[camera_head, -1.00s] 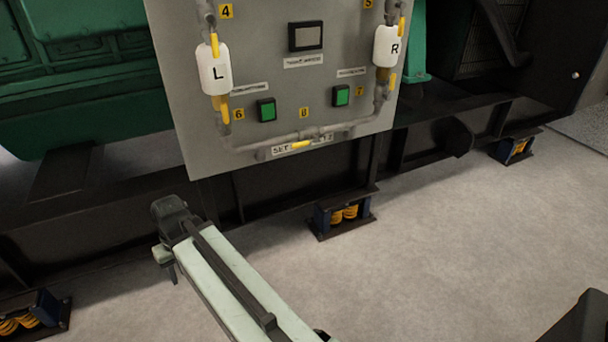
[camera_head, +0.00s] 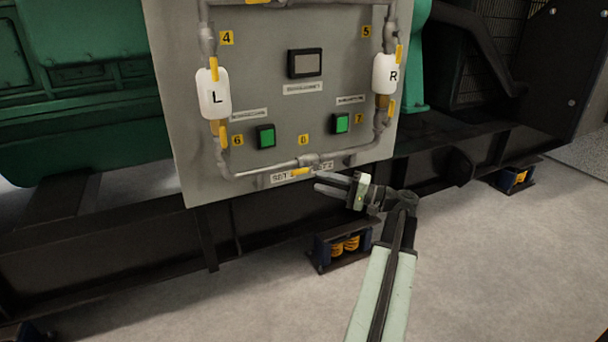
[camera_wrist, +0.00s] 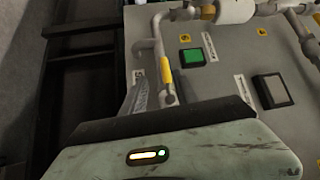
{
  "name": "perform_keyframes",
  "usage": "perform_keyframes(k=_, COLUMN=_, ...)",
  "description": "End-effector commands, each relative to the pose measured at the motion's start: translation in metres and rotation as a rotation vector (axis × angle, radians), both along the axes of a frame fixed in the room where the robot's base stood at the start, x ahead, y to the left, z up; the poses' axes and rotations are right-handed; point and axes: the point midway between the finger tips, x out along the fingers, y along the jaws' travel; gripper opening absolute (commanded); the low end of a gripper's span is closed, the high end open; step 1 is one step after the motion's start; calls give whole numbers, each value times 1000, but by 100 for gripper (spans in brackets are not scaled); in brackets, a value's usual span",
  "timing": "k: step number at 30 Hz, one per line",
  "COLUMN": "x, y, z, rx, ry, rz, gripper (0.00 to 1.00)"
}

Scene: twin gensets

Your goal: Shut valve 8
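Valve 8 has a yellow handle (camera_head: 300,171) at the bottom middle of the grey panel, under the yellow 8 tag (camera_head: 303,140). The handle lies roughly along the lower horizontal pipe (camera_head: 262,168). It also shows in the wrist view (camera_wrist: 166,76), beside the pipe. My gripper (camera_head: 317,182) is just right of and slightly below the handle in the head view, its fingers pointing left toward the panel. The two fingers look apart, with nothing between them. In the wrist view one grey finger (camera_wrist: 136,97) shows near the handle; the gripper body hides the rest. Contact with the handle cannot be told.
The panel carries white cylinders L (camera_head: 213,94) and R (camera_head: 385,74), two green buttons (camera_head: 266,136) and a small screen (camera_head: 305,63). Pipes with other yellow handles run up both sides. A black base frame (camera_head: 110,235) runs below; the grey floor in front is open.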

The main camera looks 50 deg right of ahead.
Motion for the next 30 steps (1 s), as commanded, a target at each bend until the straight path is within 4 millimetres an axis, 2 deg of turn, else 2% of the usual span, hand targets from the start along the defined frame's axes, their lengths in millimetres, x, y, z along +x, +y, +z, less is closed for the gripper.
perform_keyframes(k=2, x=-9, y=-9, z=6, rx=6, ry=-24, rz=-15, gripper=36)
perform_keyframes(k=5, x=-10, y=-9, z=7, rx=8, ry=-30, rz=-17, gripper=36)
perform_keyframes(k=8, x=-2, y=-5, z=9, rx=7, ry=-29, rz=-15, gripper=36)
perform_keyframes(k=18, x=52, y=19, z=17, rx=7, ry=-27, rz=-14, gripper=36)
perform_keyframes(k=22, x=61, y=23, z=17, rx=7, ry=-27, rz=-15, gripper=36)
perform_keyframes(k=29, x=62, y=23, z=17, rx=7, ry=-26, rz=-15, gripper=36)
perform_keyframes(k=30, x=62, y=23, z=17, rx=7, ry=-26, rz=-15, gripper=30)
